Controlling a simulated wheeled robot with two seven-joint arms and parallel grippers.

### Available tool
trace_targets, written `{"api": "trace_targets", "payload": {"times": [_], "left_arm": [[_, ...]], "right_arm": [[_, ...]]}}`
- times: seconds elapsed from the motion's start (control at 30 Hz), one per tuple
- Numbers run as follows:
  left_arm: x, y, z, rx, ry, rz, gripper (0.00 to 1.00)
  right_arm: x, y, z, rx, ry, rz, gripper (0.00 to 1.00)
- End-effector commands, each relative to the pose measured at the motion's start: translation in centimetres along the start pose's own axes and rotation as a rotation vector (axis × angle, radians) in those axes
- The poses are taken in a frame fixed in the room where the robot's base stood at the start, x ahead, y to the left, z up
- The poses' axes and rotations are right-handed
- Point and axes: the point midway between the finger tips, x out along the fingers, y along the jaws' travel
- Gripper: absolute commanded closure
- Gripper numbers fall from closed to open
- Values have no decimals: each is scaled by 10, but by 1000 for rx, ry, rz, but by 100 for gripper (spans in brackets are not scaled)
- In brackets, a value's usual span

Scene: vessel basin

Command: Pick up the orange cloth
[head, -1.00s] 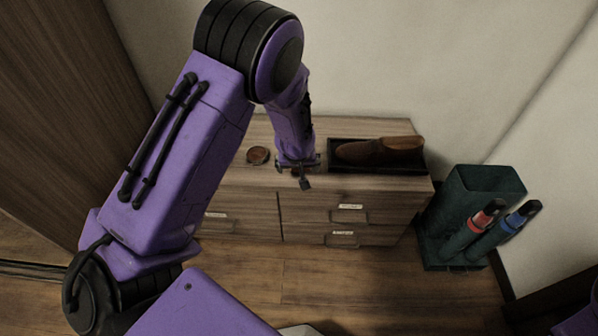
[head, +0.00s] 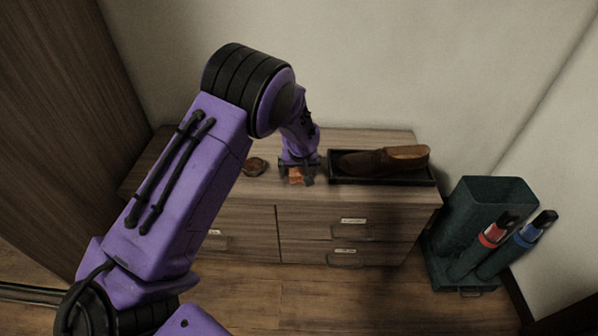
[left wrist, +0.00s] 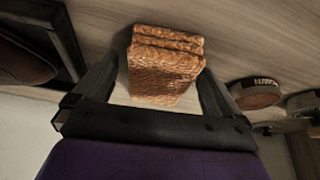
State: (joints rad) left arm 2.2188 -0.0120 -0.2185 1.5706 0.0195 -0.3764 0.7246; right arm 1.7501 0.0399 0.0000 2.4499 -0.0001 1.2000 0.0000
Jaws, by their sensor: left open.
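The orange cloth (left wrist: 165,68) is a folded, textured stack on the wooden dresser top. In the left wrist view it lies between the two fingers of my left gripper (left wrist: 155,90), with a visible gap on the right side. In the head view only a small orange patch of the cloth (head: 296,174) shows between the fingers of my left gripper (head: 297,176). The gripper is open and points down at the dresser top. My right gripper is not in view.
A black tray (head: 385,182) with a brown shoe (head: 385,160) stands right of the cloth. A round brown tin (head: 254,166) lies to its left. The dresser (head: 245,227) has labelled drawers. A dark green holder (head: 485,205) with red and blue-banded tubes stands on the floor at right.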

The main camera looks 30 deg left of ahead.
Motion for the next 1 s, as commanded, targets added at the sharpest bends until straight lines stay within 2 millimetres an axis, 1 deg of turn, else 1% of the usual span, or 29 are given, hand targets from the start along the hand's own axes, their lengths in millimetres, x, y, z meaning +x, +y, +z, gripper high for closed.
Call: {"api": "trace_targets", "payload": {"times": [0.07,0.1,0.17,0.2,0.27,0.6,0.73,0.87,0.9,0.97,1.0], "left_arm": [[-1,0,0,0,0,0,1],[-1,0,0,0,0,0,4],[-1,0,0,0,0,0,24],[-1,0,0,0,0,0,37],[-1,0,0,0,0,0,56],[-2,0,0,1,0,0,56],[-10,0,-4,1,2,1,56],[-32,1,-14,1,3,1,56],[-41,2,-14,1,2,1,56],[-59,4,-8,4,3,1,56],[-74,6,-4,4,4,1,56]], "right_arm": [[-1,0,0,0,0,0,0],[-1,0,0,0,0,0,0],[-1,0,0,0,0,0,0],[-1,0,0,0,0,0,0],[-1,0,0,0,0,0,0],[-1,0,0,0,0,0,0],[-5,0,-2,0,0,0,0],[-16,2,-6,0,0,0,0],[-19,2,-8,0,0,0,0],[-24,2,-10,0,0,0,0],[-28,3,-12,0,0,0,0]]}}
